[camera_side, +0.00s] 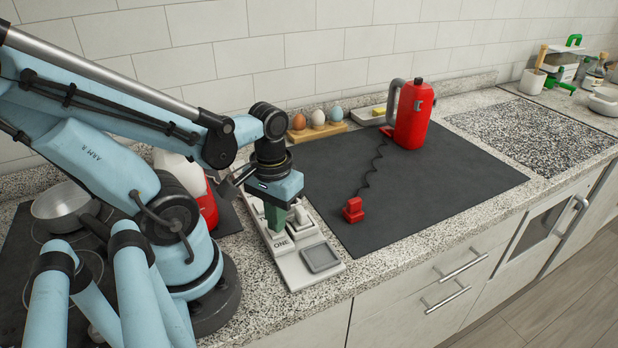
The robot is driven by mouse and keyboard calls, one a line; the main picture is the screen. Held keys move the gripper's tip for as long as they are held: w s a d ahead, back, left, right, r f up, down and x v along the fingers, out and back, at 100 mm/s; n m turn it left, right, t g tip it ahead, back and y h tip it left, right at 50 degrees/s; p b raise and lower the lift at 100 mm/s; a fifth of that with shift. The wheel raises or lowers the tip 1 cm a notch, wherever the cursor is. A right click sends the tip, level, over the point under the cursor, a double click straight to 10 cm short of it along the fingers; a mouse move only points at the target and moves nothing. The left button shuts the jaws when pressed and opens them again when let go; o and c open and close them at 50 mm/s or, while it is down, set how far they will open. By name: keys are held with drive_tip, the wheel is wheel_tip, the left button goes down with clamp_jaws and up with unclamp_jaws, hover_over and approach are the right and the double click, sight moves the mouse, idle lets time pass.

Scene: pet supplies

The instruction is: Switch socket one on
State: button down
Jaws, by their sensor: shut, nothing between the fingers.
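A pale grey socket strip (292,272) lies on the speckled counter beside the dark mat. The label "ONE" (281,241) shows on it, just below my gripper. A flat, grey-framed square part (320,258) is at its near end, and a pale raised part (300,214) stands right of the gripper. My gripper (276,221) points down over the socket one end, its green fingers shut and empty. Whether the fingertips touch the strip, and how the switch of socket one is set, I cannot tell, as the gripper hides that part.
A red plug (353,210) lies on the dark mat (450,180), its coiled cord running to a red kettle (412,117). An egg holder (317,131) with three eggs and a butter dish (370,115) stand at the back. The mat's right part is clear.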

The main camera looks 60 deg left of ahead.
drive_tip(key=shift+f, duration=0.6)
idle(0.4)
drive_tip(key=shift+r, duration=3.5)
drive_tip(key=w+d+r+m+t, duration=0.1)
drive_tip(key=w+d+m+t, duration=0.1)
drive_tip(key=w, duration=0.3)
drive_tip(key=w+d+r+m+t, duration=0.2)
drive_tip(key=w+m+t, duration=0.2)
drive_tip(key=w+t, duration=0.1)
drive_tip(key=shift+w+d+r, duration=0.15)
drive_tip(key=shift+w+d, duration=0.25)
drive_tip(key=shift+w, duration=0.3)
